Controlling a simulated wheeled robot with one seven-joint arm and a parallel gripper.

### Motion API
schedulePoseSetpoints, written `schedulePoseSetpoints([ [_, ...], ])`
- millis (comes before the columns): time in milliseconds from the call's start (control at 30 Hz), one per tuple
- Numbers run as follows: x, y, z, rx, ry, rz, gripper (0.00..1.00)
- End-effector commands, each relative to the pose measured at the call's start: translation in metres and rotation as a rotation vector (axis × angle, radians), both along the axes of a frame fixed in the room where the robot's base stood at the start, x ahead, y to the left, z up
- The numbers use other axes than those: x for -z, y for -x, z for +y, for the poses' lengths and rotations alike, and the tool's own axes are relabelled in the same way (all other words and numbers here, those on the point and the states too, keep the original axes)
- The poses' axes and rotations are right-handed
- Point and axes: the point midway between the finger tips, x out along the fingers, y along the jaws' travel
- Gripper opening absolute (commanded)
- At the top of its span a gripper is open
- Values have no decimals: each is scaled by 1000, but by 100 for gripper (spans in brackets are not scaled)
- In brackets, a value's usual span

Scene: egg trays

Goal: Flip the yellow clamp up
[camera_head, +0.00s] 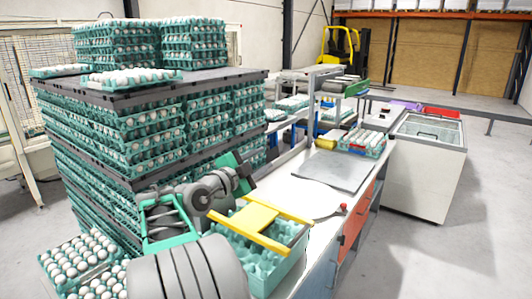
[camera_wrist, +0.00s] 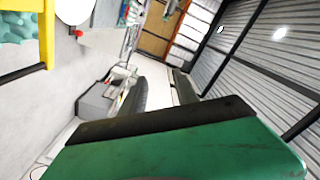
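The yellow clamp (camera_head: 259,220) lies across the top of a teal tray stack (camera_head: 258,268) on the near end of the workbench. Its yellow bars look low and nearly flat over the trays. Part of the yellow clamp (camera_wrist: 47,32) also shows at the upper left edge of the wrist view. My gripper (camera_head: 246,172), with green parts, is above and behind the clamp, apart from it. In the wrist view its two dark fingers (camera_wrist: 161,90) stand apart with nothing between them. My arm hides part of the tray stack's left side.
Tall stacks of egg trays (camera_head: 150,125) stand close on the left. A grey plate (camera_head: 335,170) and a red knob (camera_head: 343,207) are on the workbench to the right. A white chest (camera_head: 425,165) stands further right. The space above the bench right of the clamp is clear.

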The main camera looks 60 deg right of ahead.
Motion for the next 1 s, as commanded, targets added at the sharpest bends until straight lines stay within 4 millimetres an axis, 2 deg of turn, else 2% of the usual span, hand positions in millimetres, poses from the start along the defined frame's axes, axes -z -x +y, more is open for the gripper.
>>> schedulePoseSetpoints([
  [100,-3,3,-20,1,-2,3,36],
  [200,-1,4,-28,-1,-2,2,36],
  [467,1,4,-30,-3,-3,2,36],
  [900,1,4,-30,-3,-3,2,0],
  [1000,1,4,-30,-3,-3,2,0],
])
